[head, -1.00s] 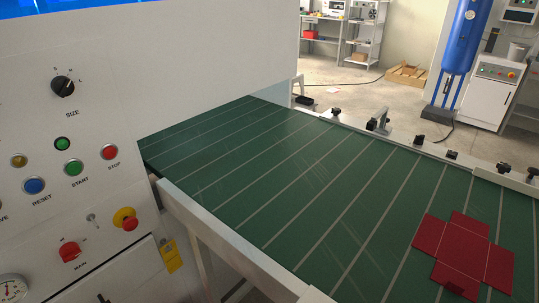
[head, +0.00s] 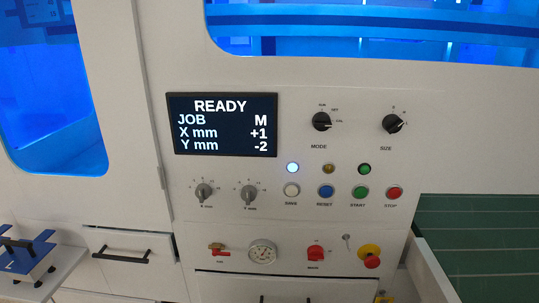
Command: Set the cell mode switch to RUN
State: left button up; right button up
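The MODE switch (head: 321,121) is a black rotary knob on the white control panel (head: 290,220), right of the display. Small position labels stand around it: RUN at upper left, SET at upper right, CAL at right. Its white pointer mark appears to face right, towards CAL. The display (head: 221,125) reads READY, JOB M, X mm +1, Y mm -2. Neither of my grippers is in the head view.
The SIZE knob (head: 393,123) sits right of MODE. Below are a lit white lamp (head: 292,168), SAVE, RESET, START and STOP (head: 393,193) buttons, and two offset knobs. Lower are a gauge (head: 262,253), red MAIN switch (head: 316,254) and emergency stop (head: 369,256). A green conveyor (head: 480,240) lies right.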

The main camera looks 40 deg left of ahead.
aim_at(321, 120)
jog(key=j+u, duration=0.55)
jog(key=u, duration=0.2)
